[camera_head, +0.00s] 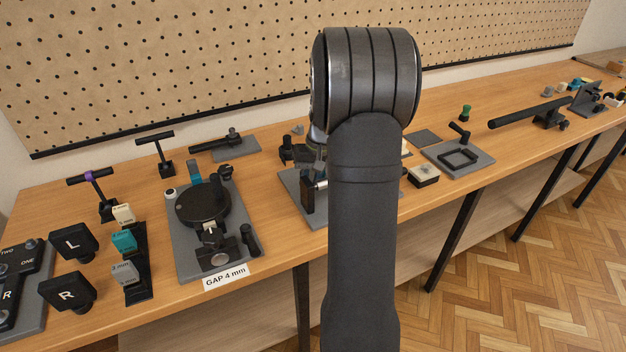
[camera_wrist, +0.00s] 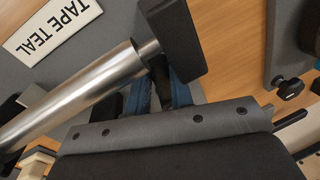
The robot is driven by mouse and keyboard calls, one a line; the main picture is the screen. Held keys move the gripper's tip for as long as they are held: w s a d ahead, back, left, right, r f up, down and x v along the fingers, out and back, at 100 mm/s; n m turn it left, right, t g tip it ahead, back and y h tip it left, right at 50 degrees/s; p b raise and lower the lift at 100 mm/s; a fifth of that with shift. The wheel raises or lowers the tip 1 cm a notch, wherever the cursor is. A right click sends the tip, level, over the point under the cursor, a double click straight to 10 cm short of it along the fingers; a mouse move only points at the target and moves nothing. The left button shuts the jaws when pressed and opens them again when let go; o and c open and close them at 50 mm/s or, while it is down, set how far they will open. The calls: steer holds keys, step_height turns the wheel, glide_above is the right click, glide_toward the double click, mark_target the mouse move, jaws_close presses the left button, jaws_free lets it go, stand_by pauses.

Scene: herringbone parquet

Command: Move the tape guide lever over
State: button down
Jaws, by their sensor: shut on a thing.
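The tape device stands on a grey base plate (camera_head: 290,185) at mid-bench in the head view, largely hidden behind my arm. In the wrist view a silver roller (camera_wrist: 75,108) runs diagonally to a black end block (camera_wrist: 176,40). My gripper (camera_wrist: 160,92) has two blue fingers just below this block. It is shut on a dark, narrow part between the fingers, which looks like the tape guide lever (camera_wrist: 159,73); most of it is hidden. A white label (camera_wrist: 52,28) reading "TAPE TEAL" lies beside the roller.
A rack holds cream, teal (camera_head: 124,240) and grey blocks. A grey plate with a square frame (camera_head: 460,158) stands to the right. A pegboard (camera_head: 200,70) backs the bench.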

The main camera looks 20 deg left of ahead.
steer(key=shift+s+a+m+t, duration=0.15)
steer(key=shift+a+m, duration=0.2)
steer(key=shift+m, duration=0.5)
steer(key=shift+s+a+m+t, duration=0.2)
steer(key=shift+a+m, duration=0.2)
steer(key=shift+m, duration=0.5)
steer(key=shift+s+a+m+t, duration=0.15)
steer(key=shift+a+m, duration=0.2)
steer(key=shift+m, duration=0.5)
steer(key=c, duration=1.3)
jaws_free()
steer(key=d+r, duration=0.1)
steer(key=r, duration=0.4)
steer(key=d+r, duration=0.1)
steer(key=r, duration=0.5)
steer(key=d+r, duration=0.1)
steer(key=r, duration=0.5)
steer(key=shift+w+d, duration=0.15)
steer(key=shift+w, duration=0.05)
